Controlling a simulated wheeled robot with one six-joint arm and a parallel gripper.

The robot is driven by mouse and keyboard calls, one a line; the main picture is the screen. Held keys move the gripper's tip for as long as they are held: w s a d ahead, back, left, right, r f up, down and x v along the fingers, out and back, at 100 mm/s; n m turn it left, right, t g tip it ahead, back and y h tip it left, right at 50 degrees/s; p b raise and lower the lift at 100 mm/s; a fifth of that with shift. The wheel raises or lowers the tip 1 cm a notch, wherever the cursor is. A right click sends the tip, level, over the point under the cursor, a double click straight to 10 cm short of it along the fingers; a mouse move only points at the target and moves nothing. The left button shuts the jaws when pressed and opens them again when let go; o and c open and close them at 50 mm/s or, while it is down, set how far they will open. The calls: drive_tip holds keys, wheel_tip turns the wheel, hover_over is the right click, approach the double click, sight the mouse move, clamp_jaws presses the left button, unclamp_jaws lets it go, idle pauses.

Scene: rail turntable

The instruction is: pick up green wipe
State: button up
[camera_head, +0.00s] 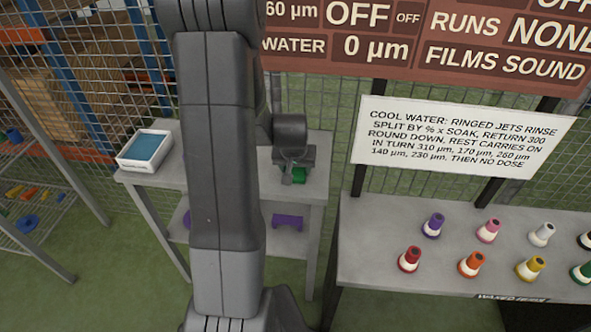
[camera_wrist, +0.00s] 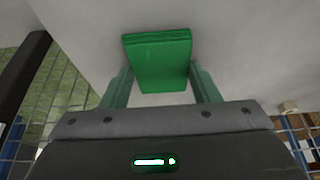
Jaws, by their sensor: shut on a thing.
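The green wipe (camera_head: 299,175) is a small folded green block at the grey side table, partly hidden behind my gripper in the head view. My gripper (camera_head: 292,172) is over it, pointing down. In the wrist view the wipe (camera_wrist: 158,62) sits between the two fingers of my gripper (camera_wrist: 160,84), which are shut on it. I cannot tell whether the wipe touches the tabletop or is just above it.
The grey side table (camera_head: 313,150) also bears a white tray with a blue pad (camera_head: 146,150). Purple items (camera_head: 287,222) lie on its lower shelf. A grey bench (camera_head: 385,250) at right holds several coloured bottles (camera_head: 433,225) below a white sign (camera_head: 462,137). Wire fencing stands behind.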

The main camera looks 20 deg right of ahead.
sight(295, 171)
wheel_tip(295, 171, up, 10)
idle(0.6)
